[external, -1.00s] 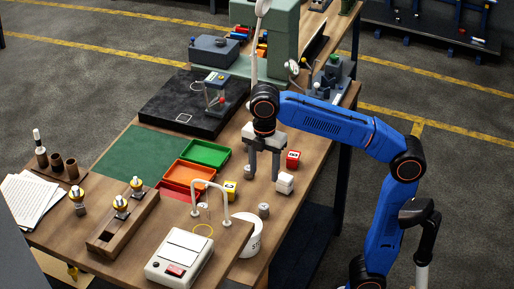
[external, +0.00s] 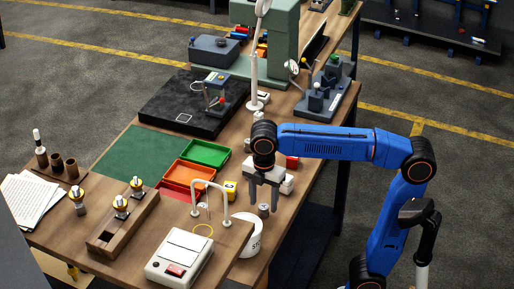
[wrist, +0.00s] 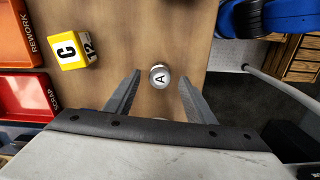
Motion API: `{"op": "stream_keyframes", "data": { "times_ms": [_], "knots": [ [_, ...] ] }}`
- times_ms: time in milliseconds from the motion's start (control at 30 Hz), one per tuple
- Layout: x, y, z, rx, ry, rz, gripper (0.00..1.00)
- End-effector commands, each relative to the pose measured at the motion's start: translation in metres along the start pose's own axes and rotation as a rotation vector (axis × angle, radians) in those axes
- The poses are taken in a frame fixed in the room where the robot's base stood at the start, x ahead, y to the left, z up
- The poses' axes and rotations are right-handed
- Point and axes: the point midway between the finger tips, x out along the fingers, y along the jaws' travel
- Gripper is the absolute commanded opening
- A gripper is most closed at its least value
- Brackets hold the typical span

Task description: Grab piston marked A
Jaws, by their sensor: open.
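The piston marked A (wrist: 160,76) is a small grey cylinder with a white top bearing a black A. In the wrist view it stands on the wooden table just beyond and between the open fingers of my gripper (wrist: 158,92). In the external view the piston (external: 264,210) stands near the table's right edge, just below the fingertips of my gripper (external: 263,208). My gripper points down, open and empty. I cannot tell exactly how high the fingertips are above the piston.
An orange rework tray (wrist: 18,35) and a red scrap tray (wrist: 25,97) lie further left.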

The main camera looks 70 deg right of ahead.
Motion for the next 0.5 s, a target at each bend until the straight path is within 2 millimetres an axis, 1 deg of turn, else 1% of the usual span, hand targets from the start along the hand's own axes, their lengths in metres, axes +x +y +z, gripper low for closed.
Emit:
{"op": "stream_keyframes", "data": {
  "times_ms": [33,100,200,300,500],
  "knots": [
    [0.008,0.0,0.0,0.0,-0.001,-0.002,0.5],
    [0.017,0.0,0.0,0.0,0.0,-0.001,0.5],
    [0.025,0.0,0.0,0.001,0.0,-0.001,0.5],
    [0.028,0.0,0.0,0.001,0.001,0.0,0.5],
    [0.028,0.0,0.0,0.001,0.001,0.0,0.5]
  ]
}}
